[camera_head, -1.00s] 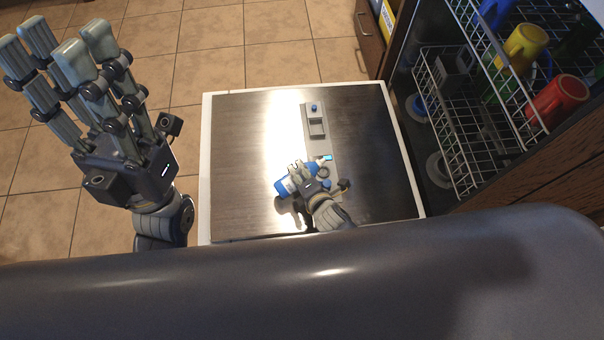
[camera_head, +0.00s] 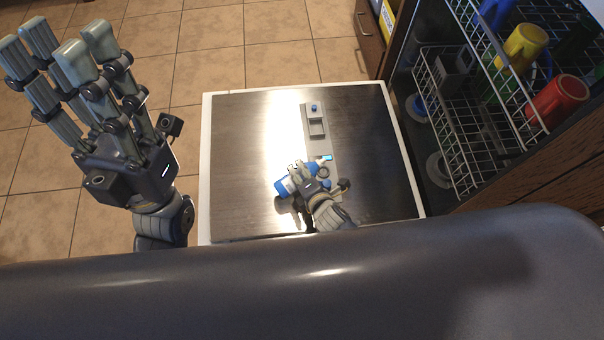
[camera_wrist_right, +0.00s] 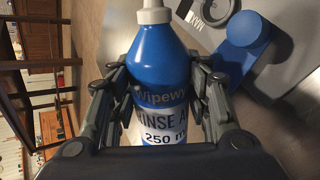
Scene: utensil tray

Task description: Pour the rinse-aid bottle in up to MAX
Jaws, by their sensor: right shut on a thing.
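The rinse-aid bottle (camera_head: 283,187) is blue with a white label. In the right wrist view the bottle (camera_wrist_right: 160,60) has a white nozzle at the top edge, its tip cut off. My right gripper (camera_head: 303,177) is shut around the bottle's body, above the door's dispenser strip (camera_head: 320,145). The wrist view shows its fingers on both sides of the bottle. My left gripper (camera_head: 75,65) is open and empty, fingers up, left of the door.
The open dishwasher door (camera_head: 250,140) lies flat, its steel surface mostly clear. A rack (camera_head: 455,110) stands at the right with a yellow cup (camera_head: 523,48) and a red cup (camera_head: 558,98). Tiled floor is at the left and back.

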